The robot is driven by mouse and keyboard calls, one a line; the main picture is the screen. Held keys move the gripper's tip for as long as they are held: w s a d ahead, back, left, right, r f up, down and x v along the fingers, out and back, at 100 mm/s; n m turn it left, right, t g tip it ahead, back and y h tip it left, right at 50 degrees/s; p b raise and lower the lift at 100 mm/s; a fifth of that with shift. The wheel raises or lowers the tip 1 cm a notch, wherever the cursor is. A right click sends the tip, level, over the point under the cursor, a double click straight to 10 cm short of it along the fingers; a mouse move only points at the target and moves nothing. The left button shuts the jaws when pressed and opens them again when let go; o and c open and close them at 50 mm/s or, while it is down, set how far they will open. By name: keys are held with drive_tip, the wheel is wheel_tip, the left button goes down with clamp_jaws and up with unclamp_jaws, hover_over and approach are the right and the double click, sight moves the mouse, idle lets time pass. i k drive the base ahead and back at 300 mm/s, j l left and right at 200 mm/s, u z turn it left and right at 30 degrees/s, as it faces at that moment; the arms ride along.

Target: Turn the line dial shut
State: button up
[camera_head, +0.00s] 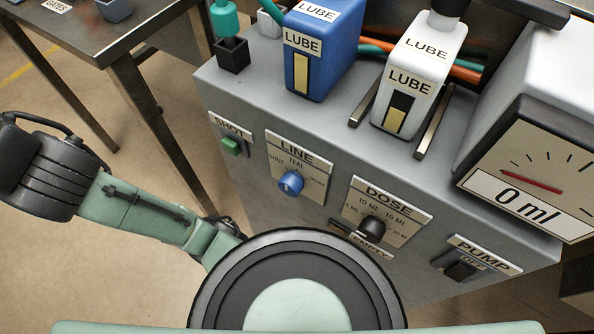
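The line dial (290,184) is a round blue knob on a pale plate marked LINE (301,148), on the sloping front of the grey bench unit. SHUT is printed at the plate's left and TEAL at its top. A label on the right is too small to read. A small pale mark shows on the knob, but I cannot tell which label it points to. My arm comes in from the left, and its pale green link runs right, below the dial. My gripper is not visible; the arm's far end passes behind a large round part of mine.
A green SHOT button (231,146) is left of the dial. A black DOSE knob (372,229) and PUMP switch (460,271) are to its right. Blue (325,50) and white (420,72) LUBE containers stand above. The gauge (525,182) reads 0 ml.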

sight(291, 183)
drive_tip(key=k+l+z, duration=0.2)
drive_tip(key=k, duration=0.3)
drive_tip(key=k+l+z, duration=0.2)
drive_tip(key=k, duration=0.3)
drive_tip(key=j, duration=0.05)
